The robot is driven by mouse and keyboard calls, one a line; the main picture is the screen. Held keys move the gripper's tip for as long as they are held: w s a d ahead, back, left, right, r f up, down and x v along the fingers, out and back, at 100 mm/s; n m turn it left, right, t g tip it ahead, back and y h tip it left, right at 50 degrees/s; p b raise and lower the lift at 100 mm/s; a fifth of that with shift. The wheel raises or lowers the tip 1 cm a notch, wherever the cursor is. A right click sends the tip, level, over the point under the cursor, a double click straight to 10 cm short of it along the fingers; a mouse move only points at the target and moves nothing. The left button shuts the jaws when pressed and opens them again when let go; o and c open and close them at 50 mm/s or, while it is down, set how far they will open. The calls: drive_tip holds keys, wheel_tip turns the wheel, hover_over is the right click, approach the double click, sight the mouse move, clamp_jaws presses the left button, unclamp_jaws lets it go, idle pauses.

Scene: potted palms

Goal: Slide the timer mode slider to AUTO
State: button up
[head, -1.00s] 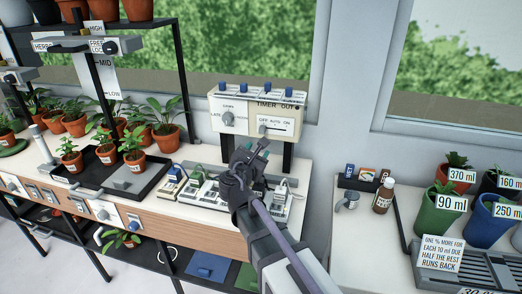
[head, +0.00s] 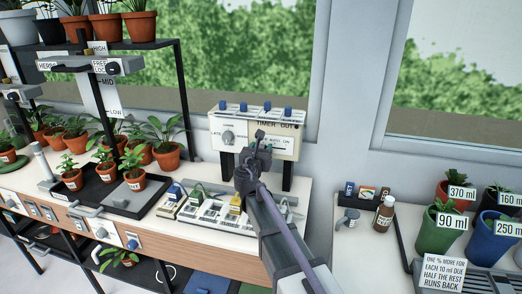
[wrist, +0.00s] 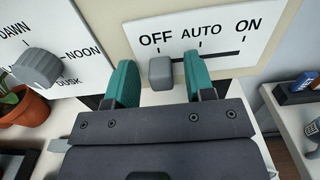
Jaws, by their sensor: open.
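The timer box (head: 294,146) stands on black posts at the back of the bench. In the wrist view, its white panel (wrist: 232,55) has a horizontal slot marked OFF, AUTO and ON from left to right. The grey slider knob (wrist: 161,72) sits at the left end, under OFF. My gripper (head: 260,142) is at the panel's front and hides part of it in the head view. In the wrist view its teal fingers (wrist: 157,68) are open, one on each side of the knob. No contact with the knob is visible.
A grey dial (wrist: 38,68) marked DAWN, NOON and DUSK is left of the slider panel. Blue buttons (head: 244,107) line the box top. Small devices (head: 215,212) lie on the bench below. Potted plants (head: 132,165) stand left; a brown bottle (head: 384,216) stands right.

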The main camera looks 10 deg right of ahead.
clamp_jaws()
idle(0.4)
